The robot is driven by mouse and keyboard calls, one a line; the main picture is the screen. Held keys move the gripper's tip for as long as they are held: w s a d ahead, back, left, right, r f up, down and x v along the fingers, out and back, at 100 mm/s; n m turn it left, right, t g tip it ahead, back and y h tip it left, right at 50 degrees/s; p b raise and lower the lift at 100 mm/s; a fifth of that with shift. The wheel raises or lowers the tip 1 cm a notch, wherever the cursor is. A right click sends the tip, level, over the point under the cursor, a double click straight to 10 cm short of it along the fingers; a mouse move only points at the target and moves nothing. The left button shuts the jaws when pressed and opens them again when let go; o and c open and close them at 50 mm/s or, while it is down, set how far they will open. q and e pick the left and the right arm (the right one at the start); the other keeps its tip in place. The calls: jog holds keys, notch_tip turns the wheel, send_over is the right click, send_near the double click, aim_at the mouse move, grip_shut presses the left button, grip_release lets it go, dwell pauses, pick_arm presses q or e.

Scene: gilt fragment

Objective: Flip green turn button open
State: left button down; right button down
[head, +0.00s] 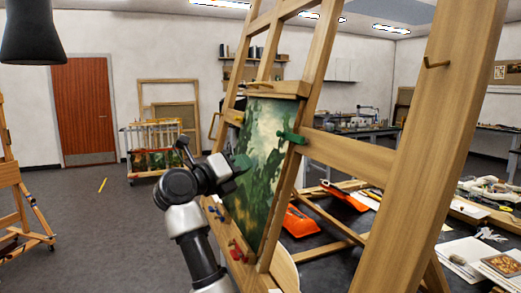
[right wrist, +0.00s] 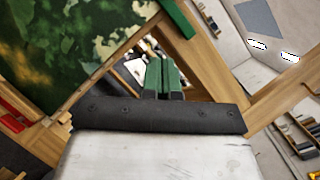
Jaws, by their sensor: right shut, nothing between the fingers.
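The green turn button (head: 291,137) sits on the right edge of the painting (head: 262,150), its arm lying across the wooden border and over the canvas side in the head view. In the right wrist view part of the green turn button (right wrist: 178,18) shows at the top, beyond the fingers. My right gripper (head: 243,162) has green fingertips and is left of the button, in front of the painting, apart from the button. Its fingers (right wrist: 162,73) are together with nothing between them. My left gripper is not in view.
The easel post (head: 440,130) and crossbar (head: 350,155) stand right of the painting. Yellow (head: 235,117), blue (head: 216,212) and red (head: 237,252) pieces sit around the painting. A cluttered table (head: 335,235) is behind. Open floor (head: 100,235) lies to the left.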

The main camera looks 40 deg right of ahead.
jog(key=p, duration=0.5)
send_near(284, 135)
jog(key=s+d+f, duration=0.2)
jog(key=d, duration=0.2)
jog(key=shift+w+d+r+p, duration=0.5)
jog(key=shift+w+r+p, duration=0.15)
jog(key=shift+w+r, duration=0.25)
jog(key=shift+w+d+r, duration=0.2)
jog(key=shift+w+d, duration=0.05)
jog(key=shift+w, duration=0.05)
jog(key=shift+f, duration=0.1)
jog(key=shift+w+d+m+g+b, duration=0.1)
jog(key=shift+m+g+b, duration=0.3)
jog(key=shift+m+b, duration=0.1)
jog(key=shift+m+b, duration=0.3)
jog(key=shift+m, duration=0.1)
